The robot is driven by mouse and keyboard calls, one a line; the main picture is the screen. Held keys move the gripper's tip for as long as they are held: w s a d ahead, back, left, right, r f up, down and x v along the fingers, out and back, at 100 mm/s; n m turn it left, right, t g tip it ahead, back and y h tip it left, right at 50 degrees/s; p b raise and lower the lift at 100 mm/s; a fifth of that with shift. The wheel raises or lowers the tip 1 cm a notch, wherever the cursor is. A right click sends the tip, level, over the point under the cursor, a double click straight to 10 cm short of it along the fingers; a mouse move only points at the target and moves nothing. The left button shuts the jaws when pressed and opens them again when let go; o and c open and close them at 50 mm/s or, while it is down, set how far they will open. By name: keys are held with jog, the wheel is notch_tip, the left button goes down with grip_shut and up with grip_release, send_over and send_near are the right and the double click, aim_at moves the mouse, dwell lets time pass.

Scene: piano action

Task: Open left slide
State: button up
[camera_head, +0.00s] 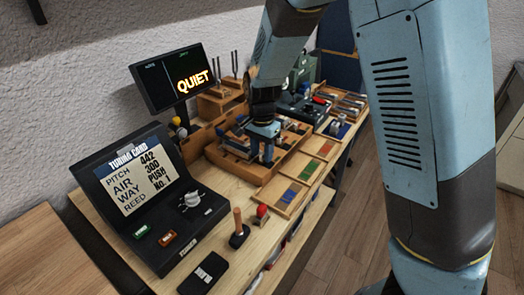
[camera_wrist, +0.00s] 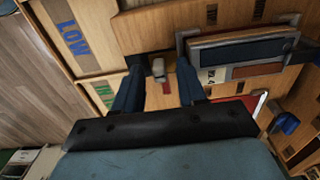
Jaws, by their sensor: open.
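A wooden tray-like unit (camera_head: 237,168) with several parts in it stands on the bench in the head view. My gripper (camera_head: 261,148) points down over it. In the wrist view my gripper (camera_wrist: 158,74) has its two dark blue fingers apart. A small grey knob (camera_wrist: 158,69) on the wood shows between the fingertips. Whether the fingers touch it, I cannot tell. It may belong to the left slide, but no label on it is readable. A grey-framed blue panel (camera_wrist: 240,48) lies to the right of the fingers. My gripper hides part of the unit.
A wooden panel marked LOW (camera_wrist: 73,38) lies left of the fingers. A black case with a tuning card (camera_head: 138,180), a screen reading QUIET (camera_head: 172,78) and a wooden-handled tool (camera_head: 239,228) stand on the bench. Colored panels (camera_head: 295,193) lie along the front edge.

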jog(key=shift+c, duration=0.4)
grip_shut()
